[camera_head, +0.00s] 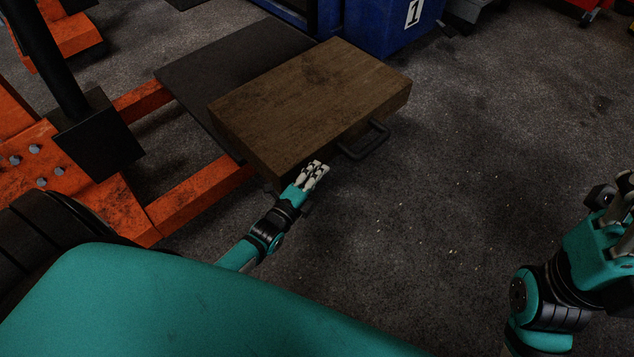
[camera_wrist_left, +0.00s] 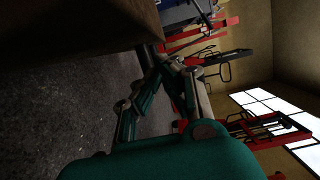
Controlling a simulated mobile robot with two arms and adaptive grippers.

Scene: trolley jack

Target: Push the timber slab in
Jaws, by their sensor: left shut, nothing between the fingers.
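The timber slab (camera_head: 310,92) is a thick brown block lying on a dark flat plate (camera_head: 225,62) in the head view. Its right part sticks out past the plate. A black handle (camera_head: 366,141) is on its near right side face. My left gripper (camera_head: 317,170) is shut and empty, close to the slab's near edge, left of the handle. I cannot tell whether it touches. In the left wrist view the slab (camera_wrist_left: 75,25) fills the upper left, beside the fingers (camera_wrist_left: 168,62). My right gripper (camera_head: 612,200) is at the right edge, partly cut off, away from the slab.
An orange steel frame (camera_head: 200,197) runs beneath the plate on the left, with a black post and block (camera_head: 97,140). A blue cabinet (camera_head: 385,25) marked 1 stands behind the slab. The grey floor (camera_head: 480,150) to the right is clear.

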